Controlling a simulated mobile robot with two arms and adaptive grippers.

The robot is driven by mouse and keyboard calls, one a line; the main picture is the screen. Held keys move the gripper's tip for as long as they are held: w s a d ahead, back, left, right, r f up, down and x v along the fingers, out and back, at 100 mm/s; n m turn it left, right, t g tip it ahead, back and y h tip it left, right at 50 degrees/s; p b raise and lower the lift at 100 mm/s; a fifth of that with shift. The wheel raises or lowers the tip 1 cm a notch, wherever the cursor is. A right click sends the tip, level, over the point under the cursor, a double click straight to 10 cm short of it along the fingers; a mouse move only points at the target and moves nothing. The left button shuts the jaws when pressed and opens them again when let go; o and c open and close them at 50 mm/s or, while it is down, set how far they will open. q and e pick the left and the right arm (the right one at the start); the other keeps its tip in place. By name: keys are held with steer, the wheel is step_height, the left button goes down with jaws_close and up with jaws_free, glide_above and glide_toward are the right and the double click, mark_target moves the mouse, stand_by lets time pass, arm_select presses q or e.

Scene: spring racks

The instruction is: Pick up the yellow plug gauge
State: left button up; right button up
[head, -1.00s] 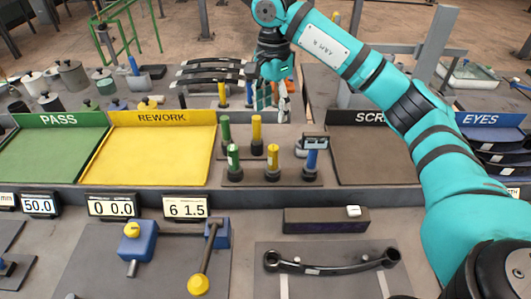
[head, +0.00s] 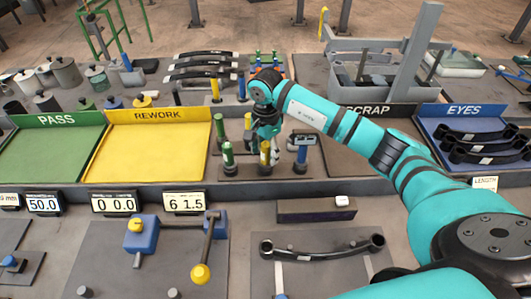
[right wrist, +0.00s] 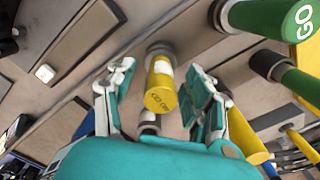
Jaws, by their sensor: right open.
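The front yellow plug gauge (head: 265,153) stands upright in a dark base on the gauge stand. In the right wrist view, its yellow top with dark lettering (right wrist: 160,92) lies between the two spread fingers, with room on both sides. My right gripper (head: 268,141) is open and empty, over this gauge, and partly hides it in the head view. A second yellow gauge (head: 248,122) stands behind it. My left gripper is not in view.
A green gauge (head: 227,153) stands close on the left and a blue gauge with a display (head: 301,152) on the right. The yellow REWORK tray (head: 150,150) is empty. A black spring arm (head: 320,252) lies in front.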

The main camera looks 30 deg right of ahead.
steer(key=shift+f, duration=0.7)
steer(key=c, duration=1.1)
steer(key=shift+w+r, duration=0.1)
